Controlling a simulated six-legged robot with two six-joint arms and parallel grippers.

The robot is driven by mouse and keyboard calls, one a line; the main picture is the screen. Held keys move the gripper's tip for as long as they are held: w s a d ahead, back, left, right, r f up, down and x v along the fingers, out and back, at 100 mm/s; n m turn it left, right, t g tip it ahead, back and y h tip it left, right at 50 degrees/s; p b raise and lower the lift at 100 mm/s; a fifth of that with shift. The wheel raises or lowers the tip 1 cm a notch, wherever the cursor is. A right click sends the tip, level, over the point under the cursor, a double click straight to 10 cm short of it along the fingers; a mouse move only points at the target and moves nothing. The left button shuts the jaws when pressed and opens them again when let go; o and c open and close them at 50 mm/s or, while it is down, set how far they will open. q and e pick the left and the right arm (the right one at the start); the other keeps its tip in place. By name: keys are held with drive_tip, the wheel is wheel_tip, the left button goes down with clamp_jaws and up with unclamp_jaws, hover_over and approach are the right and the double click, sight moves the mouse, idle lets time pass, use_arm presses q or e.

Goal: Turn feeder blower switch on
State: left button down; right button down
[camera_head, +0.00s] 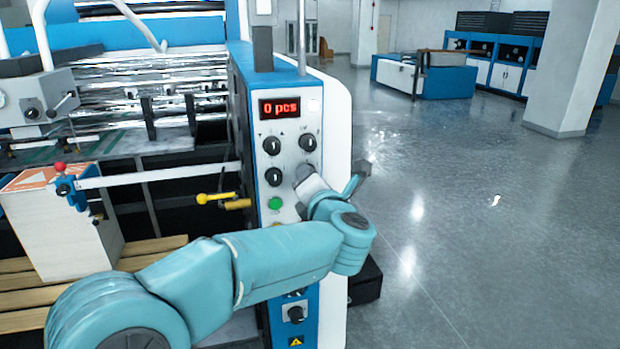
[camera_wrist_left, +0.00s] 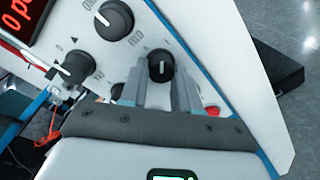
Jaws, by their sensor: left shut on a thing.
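The control panel (camera_head: 292,120) of the machine carries several black rotary switches with white pointer lines. My left gripper (camera_head: 305,181) is up against the panel's right side in the head view and covers the lower right switch there. In the left wrist view my left gripper (camera_wrist_left: 160,80) has its two grey fingers on either side of a black rotary switch (camera_wrist_left: 160,67), shut on it. That switch's white line points roughly up in this view. Its label is too blurred to read surely. My right gripper is not in view.
Other switches (camera_head: 271,146) and a green button (camera_head: 275,204) sit close to my gripper. A red display (camera_head: 280,107) reads "0 pcs". A yellow-handled lever (camera_head: 215,198) projects left of the panel. The grey floor (camera_head: 480,230) to the right is clear.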

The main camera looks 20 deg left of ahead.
use_arm(q)
drive_tip(key=shift+d+r+m+p, duration=0.1)
drive_tip(key=shift+r+m+p, duration=0.15)
drive_tip(key=shift+m, duration=0.5)
drive_tip(key=shift+r+m+p, duration=0.15)
drive_tip(key=shift+m+p, duration=0.1)
drive_tip(key=shift+m, duration=0.5)
drive_tip(key=c, duration=0.9)
unclamp_jaws()
drive_tip(key=shift+f, duration=0.1)
drive_tip(key=shift+c, duration=0.2)
drive_tip(key=shift+o, duration=0.6)
drive_tip(key=shift+d+f+m, duration=0.1)
drive_tip(key=shift+m, duration=0.2)
drive_tip(key=shift+f, duration=0.1)
drive_tip(key=b+v, duration=0.5)
drive_tip(key=v, duration=1.1)
drive_tip(key=shift+r, duration=0.3)
